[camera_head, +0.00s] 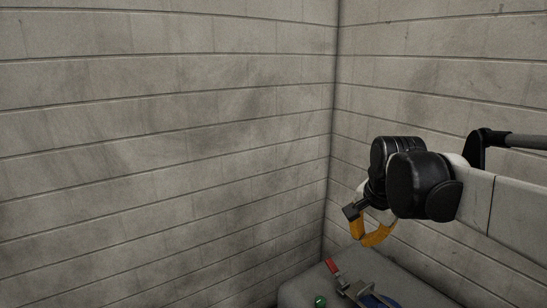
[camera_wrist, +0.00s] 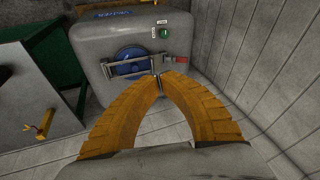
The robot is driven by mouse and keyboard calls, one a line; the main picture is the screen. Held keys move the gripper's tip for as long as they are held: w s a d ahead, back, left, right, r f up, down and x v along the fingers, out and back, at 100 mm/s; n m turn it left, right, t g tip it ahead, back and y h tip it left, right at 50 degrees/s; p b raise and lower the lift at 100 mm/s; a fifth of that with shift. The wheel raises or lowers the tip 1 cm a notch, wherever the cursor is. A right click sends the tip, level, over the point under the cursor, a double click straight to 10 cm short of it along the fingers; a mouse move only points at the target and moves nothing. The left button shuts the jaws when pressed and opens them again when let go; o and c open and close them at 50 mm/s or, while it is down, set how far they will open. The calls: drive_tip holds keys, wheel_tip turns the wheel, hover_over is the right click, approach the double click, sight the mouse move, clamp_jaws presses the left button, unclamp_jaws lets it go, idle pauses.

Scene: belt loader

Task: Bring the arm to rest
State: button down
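My gripper (camera_head: 372,240) hangs at the end of my bent arm at the right of the head view, in front of the block wall. In the wrist view the two ribbed yellow-orange fingers of my gripper (camera_wrist: 161,79) curve in and their tips meet. It is shut with nothing seen between the fingers. The tips appear in front of the grey machine's lower edge in the wrist view; I cannot tell the exact gap.
A grey machine (camera_head: 297,292) stands below, with a green button (camera_wrist: 164,32), a red-ended lever (camera_wrist: 181,59) and a blue disc (camera_wrist: 130,60). A grey panel with a yellow handle (camera_wrist: 44,124) is at left. Block walls (camera_head: 150,150) meet in a corner.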

drive_tip(key=s+a+f+n+t, duration=0.1)
drive_tip(key=s+f+n, duration=0.3)
drive_tip(key=s, duration=0.6)
drive_tip(key=s+f+n+t, duration=0.1)
drive_tip(key=s+f+n, duration=0.4)
drive_tip(key=s, duration=0.4)
drive_tip(key=shift+s+a+n+t+b, duration=0.3)
drive_tip(key=shift+s+a+n+b, duration=0.05)
drive_tip(key=shift+n+b, duration=0.05)
drive_tip(key=shift+w, duration=0.1)
